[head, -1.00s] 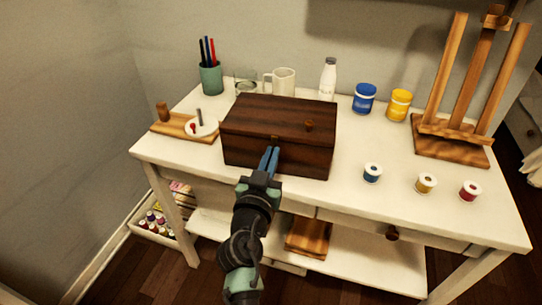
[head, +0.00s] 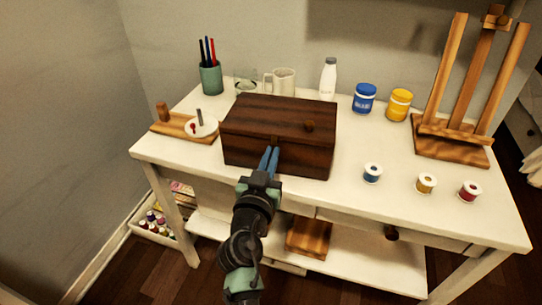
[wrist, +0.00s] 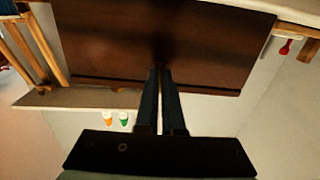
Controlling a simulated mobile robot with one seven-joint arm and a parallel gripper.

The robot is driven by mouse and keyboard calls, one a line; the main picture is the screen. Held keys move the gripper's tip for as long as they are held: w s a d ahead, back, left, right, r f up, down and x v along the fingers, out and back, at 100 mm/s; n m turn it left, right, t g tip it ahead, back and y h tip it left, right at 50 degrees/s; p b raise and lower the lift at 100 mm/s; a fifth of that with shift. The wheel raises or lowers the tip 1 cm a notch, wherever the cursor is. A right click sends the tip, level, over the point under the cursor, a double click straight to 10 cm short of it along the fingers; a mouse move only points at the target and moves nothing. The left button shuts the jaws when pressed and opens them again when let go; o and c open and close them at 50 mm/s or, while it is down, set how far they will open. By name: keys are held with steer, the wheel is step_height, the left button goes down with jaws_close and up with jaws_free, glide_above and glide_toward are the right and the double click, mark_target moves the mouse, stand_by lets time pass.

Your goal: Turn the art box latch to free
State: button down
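The art box (head: 262,155) is a dark brown wooden box with its lid down, standing on the white table. A small dark latch (head: 275,139) sits at the middle of its front, near the lid seam. My gripper (head: 270,149) is at the box front, its two blue fingers close together with a thin gap. In the wrist view the fingertips (wrist: 160,70) reach the dark box front (wrist: 110,50) and appear closed on the latch, which they mostly hide. The latch's exact angle cannot be made out.
A palette board (head: 180,127) with a small white dish lies left of the box. Several spools (head: 426,183) and an easel (head: 450,150) are on the right.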

steer(key=shift+n, duration=0.3)
steer(key=n, duration=0.3)
steer(key=shift+n, duration=0.4)
steer(key=n, duration=0.4)
steer(key=shift+a, duration=0.1)
steer(key=n+p, duration=0.1)
steer(key=n, duration=0.4)
steer(key=shift+f+n+p, duration=0.15)
steer(key=shift+n+p, duration=0.5)
steer(key=shift+n, duration=1.55)
steer(key=c, duration=1)
jaws_free()
steer(key=shift+c, duration=0.2)
steer(key=shift+s, duration=0.1)
